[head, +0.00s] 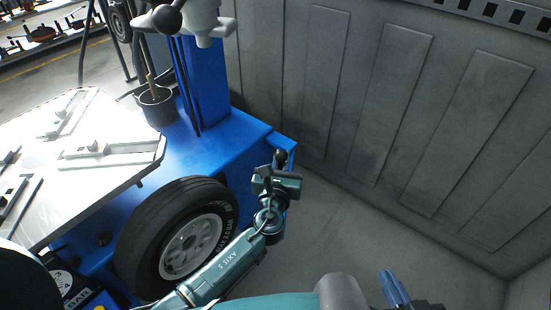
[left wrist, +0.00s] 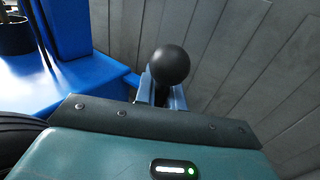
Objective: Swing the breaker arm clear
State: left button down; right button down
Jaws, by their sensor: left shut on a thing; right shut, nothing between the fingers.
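The blue tyre changer (head: 257,145) fills the left of the head view, with a tyre on a silver rim (head: 190,245) upright at its side. My left gripper (head: 281,170) is beside the machine's right corner, shut just below a black ball knob (head: 281,156). In the left wrist view the knob (left wrist: 171,64) stands above the two blue fingers (left wrist: 163,92). It looks like the breaker arm's handle end; the rest of that arm is hidden behind my gripper and wrist. My right gripper (head: 395,288) is shut and empty at the bottom right, apart from everything.
A silver turntable (head: 120,180) with clamps lies on top of the machine. A black pot (head: 157,106) with a brush stands behind it, beside the blue column (head: 205,80). A grey panelled wall (head: 390,110) runs along the right. The grey floor (head: 335,230) between is clear.

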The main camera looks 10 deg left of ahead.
pick_arm(q)
jog(key=shift+w+d+r+m+h, duration=0.15)
jog(key=shift+d+h, duration=0.1)
jog(key=shift+d, duration=0.65)
jog(key=shift+s+d+r+m+h, duration=0.15)
jog(key=shift+d+h, duration=0.1)
jog(key=shift+d, duration=0.65)
pick_arm(e)
jog(key=shift+d+r, duration=0.1)
pick_arm(q)
jog(key=shift+w+d+f, duration=0.1)
jog(key=shift+w+d, duration=0.1)
pick_arm(e)
jog(key=shift+w+d, duration=0.1)
jog(key=shift+w, duration=0.05)
pick_arm(q)
jog(key=c, duration=1.5)
grip_release()
jog(key=shift+a+f, duration=0.15)
jog(key=shift+s+a, duration=0.1)
jog(key=shift+a, duration=0.05)
